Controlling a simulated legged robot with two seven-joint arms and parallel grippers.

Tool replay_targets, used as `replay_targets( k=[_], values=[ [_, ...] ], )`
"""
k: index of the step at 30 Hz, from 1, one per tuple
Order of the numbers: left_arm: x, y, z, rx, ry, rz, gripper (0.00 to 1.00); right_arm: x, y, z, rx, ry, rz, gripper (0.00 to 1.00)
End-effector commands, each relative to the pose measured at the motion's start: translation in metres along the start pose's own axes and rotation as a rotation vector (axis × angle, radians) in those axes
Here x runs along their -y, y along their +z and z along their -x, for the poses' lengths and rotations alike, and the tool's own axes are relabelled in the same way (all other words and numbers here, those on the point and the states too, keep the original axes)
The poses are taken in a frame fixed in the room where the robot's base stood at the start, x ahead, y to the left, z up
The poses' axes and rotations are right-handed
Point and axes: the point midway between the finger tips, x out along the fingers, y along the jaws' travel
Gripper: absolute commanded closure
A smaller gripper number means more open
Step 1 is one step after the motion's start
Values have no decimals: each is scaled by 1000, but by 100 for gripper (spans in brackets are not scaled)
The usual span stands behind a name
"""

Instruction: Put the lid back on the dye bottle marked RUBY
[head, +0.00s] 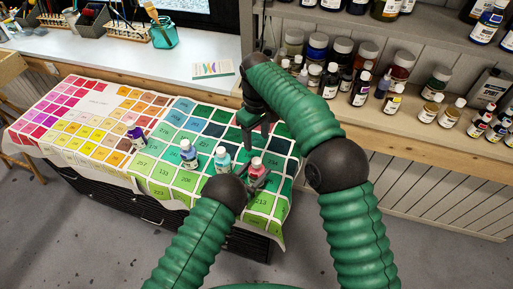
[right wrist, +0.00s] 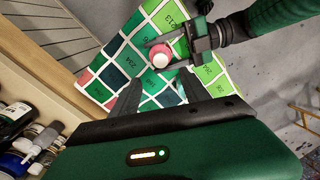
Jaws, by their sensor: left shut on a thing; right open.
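A red-pink dye bottle (head: 256,171) with a white top stands at the right of the colour chart cloth. Its label is too small to read, so I cannot confirm RUBY. My left gripper (head: 257,181) is shut on its body. In the right wrist view the bottle (right wrist: 160,49) shows from above, its white top round and pale; I cannot tell whether that is a lid. My right gripper (head: 256,127) is open and empty, above and behind the bottle in the head view. Its fingers (right wrist: 158,88) point towards the bottle in the wrist view. No loose lid is discernible.
A teal bottle (head: 222,161), a blue bottle (head: 188,154) and a dark purple bottle (head: 136,135) stand in a row to the left on the cloth (head: 100,105). Shelves of bottles (head: 331,80) are at right. A white counter (head: 110,50) lies behind.

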Motion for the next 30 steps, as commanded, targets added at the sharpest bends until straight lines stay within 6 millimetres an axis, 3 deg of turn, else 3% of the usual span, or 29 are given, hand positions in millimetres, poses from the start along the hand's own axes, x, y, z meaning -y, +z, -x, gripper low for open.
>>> replay_targets(
  k=[3, 11, 12, 18, 30],
  values=[
    [0, 0, 0, 0, 0, 0, 100, 0, 0, 10, 0, 0, 0, 46],
    [0, 0, 0, 0, 0, 0, 100, 0, 0, 13, 2, -1, 0, 46],
    [0, 0, 0, 0, 0, 0, 44, 0, 0, 12, 2, -1, 0, 46],
    [0, 0, 0, 0, 0, 0, 19, 0, 0, 12, 1, -1, 0, 46],
    [1, 1, 9, 2, -2, 0, 19, 0, 0, 12, 1, -1, 0, 46]
  ],
)
